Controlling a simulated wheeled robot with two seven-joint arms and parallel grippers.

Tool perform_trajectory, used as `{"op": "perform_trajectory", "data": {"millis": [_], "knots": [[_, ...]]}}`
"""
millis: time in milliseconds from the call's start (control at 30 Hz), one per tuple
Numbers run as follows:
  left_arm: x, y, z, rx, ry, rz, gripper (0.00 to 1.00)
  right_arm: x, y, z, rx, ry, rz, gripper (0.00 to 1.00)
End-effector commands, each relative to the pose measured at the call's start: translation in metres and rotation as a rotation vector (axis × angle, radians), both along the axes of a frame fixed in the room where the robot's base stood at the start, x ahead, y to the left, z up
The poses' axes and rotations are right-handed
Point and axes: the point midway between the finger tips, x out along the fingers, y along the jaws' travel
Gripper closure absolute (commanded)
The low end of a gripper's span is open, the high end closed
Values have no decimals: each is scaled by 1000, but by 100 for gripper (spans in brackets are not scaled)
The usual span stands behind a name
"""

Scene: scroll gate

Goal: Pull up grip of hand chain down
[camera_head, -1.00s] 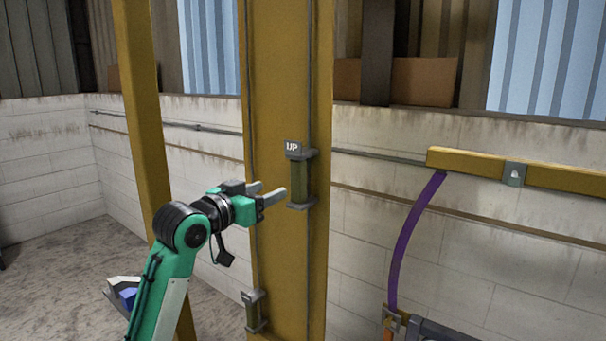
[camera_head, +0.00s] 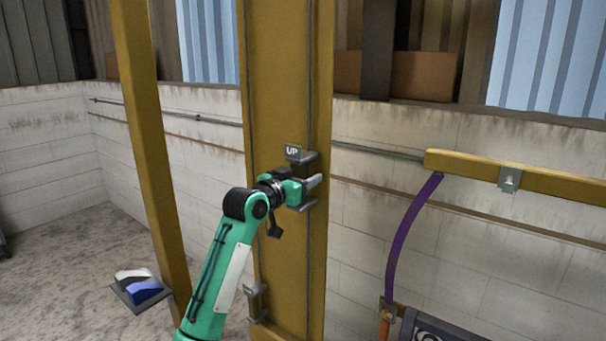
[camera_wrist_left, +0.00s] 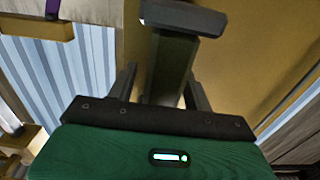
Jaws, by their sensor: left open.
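The UP grip (camera_head: 303,160) is an olive handle with grey end plates on the right-hand chain of the yellow column, below a small "UP" label. In the head view my left gripper (camera_head: 314,183) covers most of its middle. In the left wrist view the grip (camera_wrist_left: 172,62) stands between the two fingers of my left gripper (camera_wrist_left: 161,88), with its grey end plate above them. The fingers are open, one on each side of the grip, and not closed on it. My right gripper is not in view.
A second, lower grip (camera_head: 255,302) hangs on the left chain of the yellow column (camera_head: 280,70). A yellow post (camera_head: 143,120) stands to the left. A yellow bar (camera_head: 540,175) with a purple strap (camera_head: 403,235) is at the right. A blue and white pedal (camera_head: 140,287) lies on the floor.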

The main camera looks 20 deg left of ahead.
Motion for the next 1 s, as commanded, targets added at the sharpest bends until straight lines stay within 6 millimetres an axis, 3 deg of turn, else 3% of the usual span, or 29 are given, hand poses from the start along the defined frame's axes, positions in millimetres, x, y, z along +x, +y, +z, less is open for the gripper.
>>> {"op": "perform_trajectory", "data": {"millis": [233,500,767,1000], "knots": [[1,0,-1,0,0,0,49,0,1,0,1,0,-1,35],[0,0,-1,0,1,0,100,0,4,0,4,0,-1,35],[0,0,-3,0,1,0,100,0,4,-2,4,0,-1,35],[1,0,-38,2,3,0,100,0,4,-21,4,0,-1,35]]}}
